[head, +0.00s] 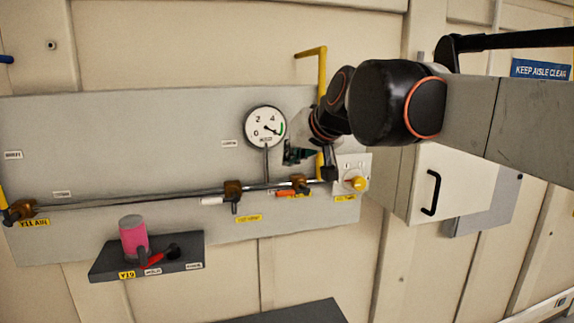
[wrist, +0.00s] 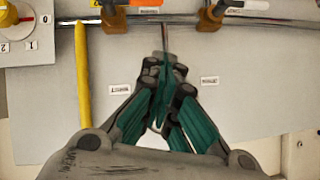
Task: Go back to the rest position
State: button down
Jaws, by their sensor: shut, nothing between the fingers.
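My gripper (head: 297,153) is in front of the grey wall panel (head: 180,120), just right of and below the round gauge (head: 265,127). Its teal fingers are together and empty; they also show in the wrist view (wrist: 164,62), pointing up the picture towards the pipe. My arm reaches in from the right edge of the head view. I cannot tell whether the fingertips touch the panel. No marker of a rest position shows.
A metal pipe (head: 130,198) with brass valves runs along the panel. A yellow pipe (wrist: 82,75) stands beside my gripper. A yellow-knobbed switch box (head: 352,172) and a handled cabinet (head: 455,185) are to the right. A dark shelf (head: 185,268) holds a pink cylinder (head: 133,237).

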jog(key=a+v, duration=0.1)
jog(key=v, duration=0.4)
jog(key=s+d+f+g+h+b, duration=0.1)
jog(key=s+d+f+b, duration=0.5)
jog(key=f+b, duration=0.6)
jog(key=s+d+f+m+g+h+b, duration=0.1)
jog(key=s+d+f+b, duration=0.5)
jog(key=f, duration=2.7)
jog(key=s+d+f+g+h+b, duration=0.1)
jog(key=s+d+f+h+b, duration=0.2)
jog(key=s+f+b, duration=0.9)
notch_tip(320, 180, down, 11)
jog(key=d+b, duration=0.3)
jog(key=b, duration=0.3)
jog(key=shift+m+b, duration=0.3)
jog(key=shift+b, duration=0.05)
jog(key=shift+f, duration=0.15)
